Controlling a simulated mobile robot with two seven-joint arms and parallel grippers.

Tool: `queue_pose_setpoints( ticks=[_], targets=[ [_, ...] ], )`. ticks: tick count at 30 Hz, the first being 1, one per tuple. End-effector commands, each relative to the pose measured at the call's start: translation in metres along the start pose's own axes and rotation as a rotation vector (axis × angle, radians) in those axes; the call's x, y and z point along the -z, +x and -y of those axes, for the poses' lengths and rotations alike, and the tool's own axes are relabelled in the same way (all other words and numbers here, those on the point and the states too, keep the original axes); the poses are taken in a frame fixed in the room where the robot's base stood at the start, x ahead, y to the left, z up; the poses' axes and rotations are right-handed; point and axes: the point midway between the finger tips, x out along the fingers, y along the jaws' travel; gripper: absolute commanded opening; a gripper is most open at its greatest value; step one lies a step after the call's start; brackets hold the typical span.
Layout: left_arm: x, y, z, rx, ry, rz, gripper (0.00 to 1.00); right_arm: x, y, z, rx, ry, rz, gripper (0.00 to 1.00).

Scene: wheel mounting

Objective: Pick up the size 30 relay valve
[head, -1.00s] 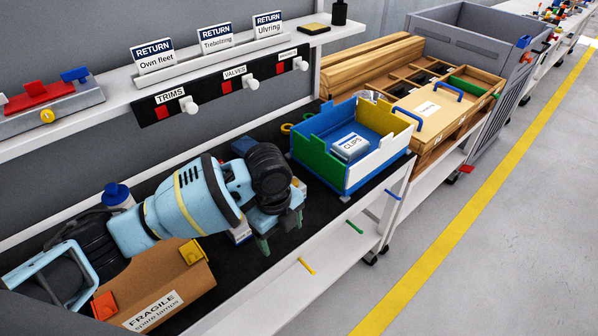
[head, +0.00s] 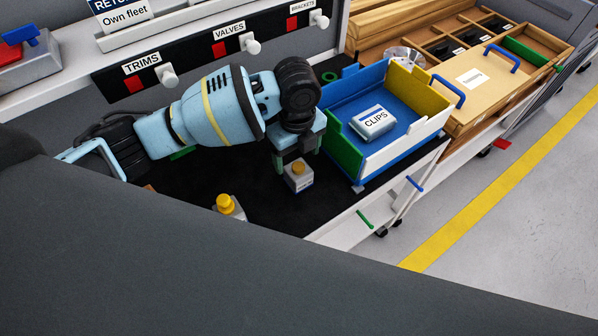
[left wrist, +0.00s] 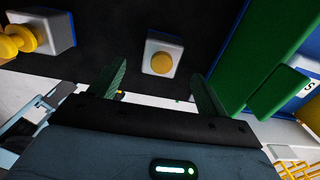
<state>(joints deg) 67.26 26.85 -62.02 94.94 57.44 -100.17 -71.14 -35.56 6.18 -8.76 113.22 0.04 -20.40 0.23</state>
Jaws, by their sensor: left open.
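A small pale block with a yellow round top (head: 298,173) stands on the black mat below my left gripper (head: 297,160). In the left wrist view this block (left wrist: 162,56) shows just beyond and between the green fingertips of my left gripper (left wrist: 159,76), apart from both. The left gripper is open and empty. A second pale block with a yellow knob (head: 229,206) stands to the left; it also shows in the left wrist view (left wrist: 42,28). No size label is readable, so I cannot tell which is size 30. My right gripper is not in view.
A blue, green, white and yellow bin (head: 405,143) holding a CLIPS pack (head: 374,123) stands close right of the gripper. A shelf front with TRIMS, VALVES and BRACKETS labels (head: 205,57) runs behind. A large dark grey shape hides the lower left. Black mat (head: 262,207) is bare between the blocks.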

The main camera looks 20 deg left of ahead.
Motion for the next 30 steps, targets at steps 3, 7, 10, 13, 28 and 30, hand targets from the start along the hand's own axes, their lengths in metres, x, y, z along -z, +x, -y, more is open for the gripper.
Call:
queue_pose_setpoints(
  ticks=[3, 7, 10, 13, 28, 30],
  targets=[
    [0.001, 0.013, -0.001, -0.003, -0.001, -0.002, 0.76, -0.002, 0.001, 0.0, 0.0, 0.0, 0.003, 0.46],
    [0.0, 0.014, 0.0, -0.001, 0.0, -0.001, 0.76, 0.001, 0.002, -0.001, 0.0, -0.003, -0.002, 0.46],
    [0.001, 0.021, 0.0, -0.001, 0.0, -0.001, 0.76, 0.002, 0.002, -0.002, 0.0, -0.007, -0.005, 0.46],
    [0.002, 0.035, 0.0, -0.003, 0.0, -0.002, 0.76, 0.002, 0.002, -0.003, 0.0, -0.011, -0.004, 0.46],
    [0.002, 0.065, 0.001, 0.001, 0.0, 0.0, 0.76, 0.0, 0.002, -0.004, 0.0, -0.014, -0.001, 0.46],
    [0.002, 0.065, 0.001, 0.001, 0.0, 0.0, 0.71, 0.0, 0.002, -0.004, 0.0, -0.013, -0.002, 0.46]
  ],
)
